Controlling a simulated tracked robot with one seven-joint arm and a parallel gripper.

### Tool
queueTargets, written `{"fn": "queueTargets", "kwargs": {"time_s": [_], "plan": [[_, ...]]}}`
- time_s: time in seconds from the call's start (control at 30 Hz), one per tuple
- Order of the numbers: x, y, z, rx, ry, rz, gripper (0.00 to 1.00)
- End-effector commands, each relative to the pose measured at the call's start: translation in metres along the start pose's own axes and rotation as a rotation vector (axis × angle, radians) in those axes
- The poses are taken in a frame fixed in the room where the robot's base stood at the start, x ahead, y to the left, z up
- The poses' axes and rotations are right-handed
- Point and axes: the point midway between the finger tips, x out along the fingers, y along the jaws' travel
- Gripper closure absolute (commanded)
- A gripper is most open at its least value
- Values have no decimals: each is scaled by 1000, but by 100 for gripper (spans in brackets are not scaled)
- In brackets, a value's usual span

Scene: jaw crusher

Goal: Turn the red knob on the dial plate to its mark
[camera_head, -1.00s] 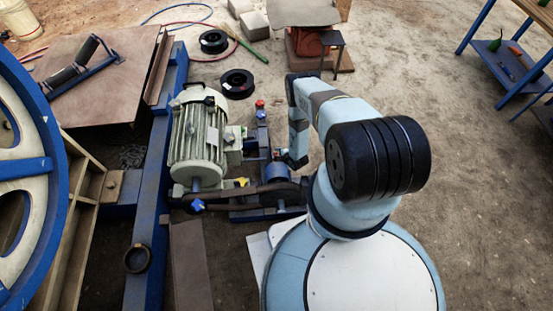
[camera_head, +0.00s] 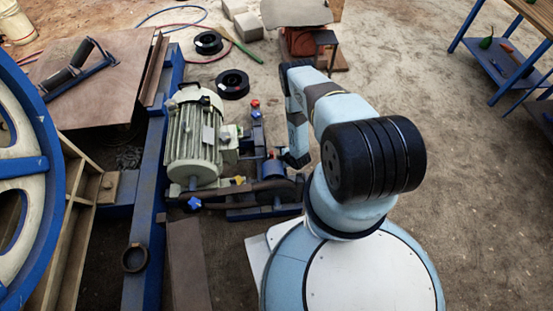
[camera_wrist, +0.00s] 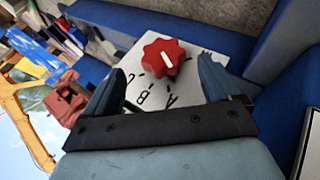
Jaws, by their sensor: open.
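The red knob (camera_wrist: 163,56) is lobed, with a white pointer line on its top, and sits on a white dial plate (camera_wrist: 138,87) with black letters and tick marks. The letters A and B can be read in the wrist view. My gripper (camera_wrist: 160,84) is open, one finger on each side of the plate's lower part, with the knob just beyond and between the fingertips. The fingers do not appear to touch the knob. In the head view my gripper (camera_head: 292,160) is beside the motor unit, and the dial plate cannot be made out.
A cream electric motor (camera_head: 193,137) stands left of my arm, with blue and yellow knobs near its base. A blue frame beam (camera_head: 147,220) and a large blue-and-white wheel (camera_head: 30,170) are further left. Blue beams (camera_wrist: 190,27) lie behind the plate.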

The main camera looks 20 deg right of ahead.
Motion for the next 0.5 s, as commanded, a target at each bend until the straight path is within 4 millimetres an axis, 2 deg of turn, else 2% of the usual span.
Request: {"fn": "queueTargets", "kwargs": {"time_s": [0.2, 0.5], "plan": [[-13, 5, 0, -1, 0, 0, 10], [-14, 5, -2, -4, 3, -1, 10]]}}
